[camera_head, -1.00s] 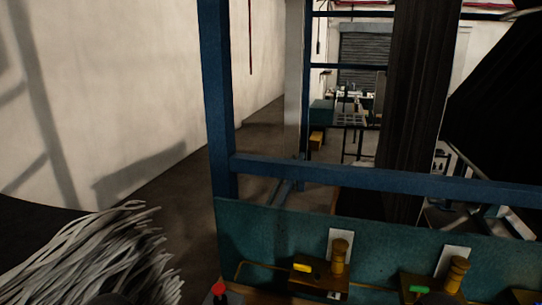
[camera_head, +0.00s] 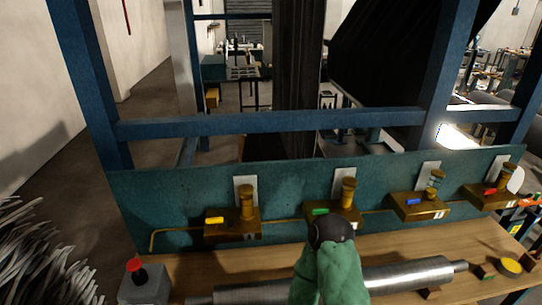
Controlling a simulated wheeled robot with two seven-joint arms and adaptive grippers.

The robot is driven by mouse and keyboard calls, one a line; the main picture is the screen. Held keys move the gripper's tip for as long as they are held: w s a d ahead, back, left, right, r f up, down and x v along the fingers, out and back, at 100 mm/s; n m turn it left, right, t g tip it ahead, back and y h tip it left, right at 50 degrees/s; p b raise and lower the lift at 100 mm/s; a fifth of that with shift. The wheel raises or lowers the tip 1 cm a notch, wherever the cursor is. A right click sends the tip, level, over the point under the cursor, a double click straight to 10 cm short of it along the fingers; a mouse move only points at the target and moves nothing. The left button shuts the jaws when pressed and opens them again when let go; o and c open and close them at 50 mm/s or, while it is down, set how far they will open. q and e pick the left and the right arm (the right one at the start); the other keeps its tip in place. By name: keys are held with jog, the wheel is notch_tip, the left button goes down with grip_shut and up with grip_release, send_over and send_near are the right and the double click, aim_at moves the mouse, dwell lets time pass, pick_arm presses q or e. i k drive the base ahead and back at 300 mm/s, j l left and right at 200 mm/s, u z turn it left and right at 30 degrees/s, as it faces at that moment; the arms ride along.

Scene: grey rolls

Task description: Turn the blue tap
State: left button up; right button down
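The blue tap (camera_head: 412,202) is a small blue handle on a brass block (camera_head: 424,211), right of centre in the head view. A brass fitting (camera_head: 434,186) stands beside it in front of a white plate. The block sits in a row along a teal panel at the back of a wooden bench. Nothing touches the blue handle. Neither of my grippers can be made out. A green, cloth-like shape with a black rounded top (camera_head: 331,262) rises at the bottom centre, in front of the bench; I cannot tell what it is.
Similar brass blocks carry a yellow handle (camera_head: 214,220), a green handle (camera_head: 320,211) and a red handle (camera_head: 490,192). A shiny metal roll (camera_head: 408,274) lies on the bench (camera_head: 380,246). A grey box with a red button (camera_head: 134,265) stands at left. A blue frame beam (camera_head: 270,123) crosses above.

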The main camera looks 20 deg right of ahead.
aim_at(412, 202)
jog(key=z, duration=2.4)
